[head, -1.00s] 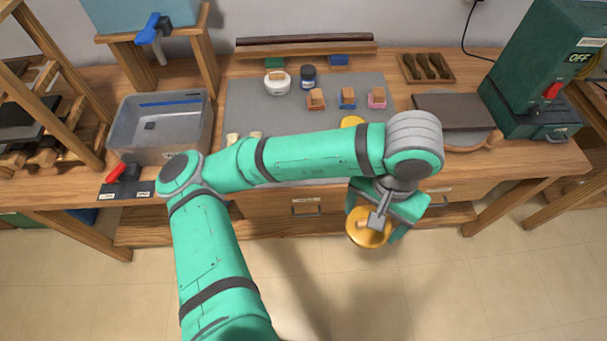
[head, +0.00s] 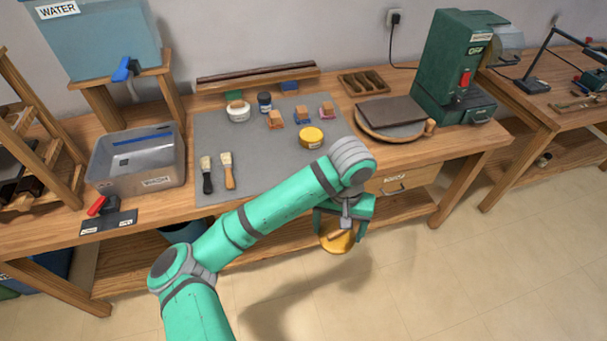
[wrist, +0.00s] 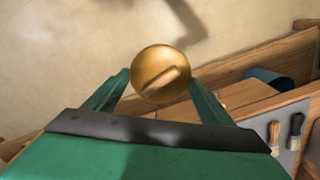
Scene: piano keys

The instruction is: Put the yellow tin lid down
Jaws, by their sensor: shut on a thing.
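The yellow tin lid (head: 337,243) is a round golden disc with a tan bar across its face. My gripper (head: 343,222) is shut on it and holds it in the air in front of the bench, over the floor. In the wrist view the lid (wrist: 150,62) sits between the two green fingers (wrist: 160,82). A round yellow tin (head: 311,137) stands on the grey mat (head: 262,165), behind my arm. I cannot tell whether its top is open or covered.
The mat also holds two brushes (head: 228,170), a white jar (head: 238,112), a dark jar (head: 265,102) and small wood-topped blocks (head: 303,114). A grey tub (head: 140,180) stands left; a round board (head: 392,135) and green machine (head: 453,70) stand right. The mat's middle is bare.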

